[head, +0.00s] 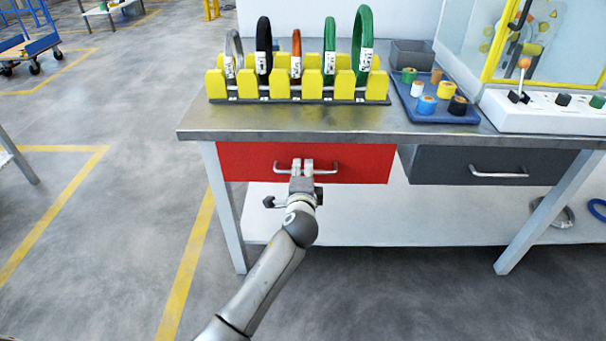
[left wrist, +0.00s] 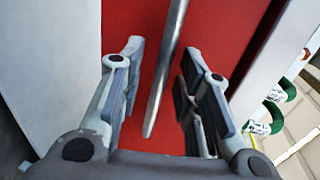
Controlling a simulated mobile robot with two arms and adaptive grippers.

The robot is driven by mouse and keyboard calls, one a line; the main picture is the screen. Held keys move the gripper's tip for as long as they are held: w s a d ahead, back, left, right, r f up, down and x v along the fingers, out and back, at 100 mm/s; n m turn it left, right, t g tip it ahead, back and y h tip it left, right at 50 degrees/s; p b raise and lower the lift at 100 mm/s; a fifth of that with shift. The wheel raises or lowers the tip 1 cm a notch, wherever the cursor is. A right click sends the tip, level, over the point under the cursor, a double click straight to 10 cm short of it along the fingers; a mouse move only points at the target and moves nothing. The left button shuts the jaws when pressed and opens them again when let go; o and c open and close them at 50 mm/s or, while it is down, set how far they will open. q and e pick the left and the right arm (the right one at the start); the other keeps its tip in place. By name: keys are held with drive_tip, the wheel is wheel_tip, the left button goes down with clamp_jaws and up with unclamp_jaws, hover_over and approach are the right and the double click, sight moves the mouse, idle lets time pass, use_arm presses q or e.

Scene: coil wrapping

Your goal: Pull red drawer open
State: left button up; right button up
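The red drawer (head: 245,163) sits under the left part of the metal workbench top and looks closed, its front close under the table edge. Its silver bar handle (head: 327,167) runs across the front. My left gripper (head: 302,166) is at the left-middle part of this handle. In the left wrist view the handle (left wrist: 165,75) passes between the two spread fingers of the left gripper (left wrist: 161,56), with a gap on each side. The red front (left wrist: 225,32) fills the background there. My right gripper is in neither view.
A grey drawer (head: 425,165) is to the right of the red one. On the workbench (head: 300,121) stand a yellow rack (head: 312,88) with several coils, a blue tray (head: 400,98) of spools and a white control box (head: 550,121). The floor in front is clear.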

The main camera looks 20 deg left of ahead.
use_arm(q)
drive_tip(key=shift+w+a, duration=0.1)
drive_tip(key=shift+w, duration=0.3)
drive_tip(key=shift+f, duration=0.1)
clamp_jaws()
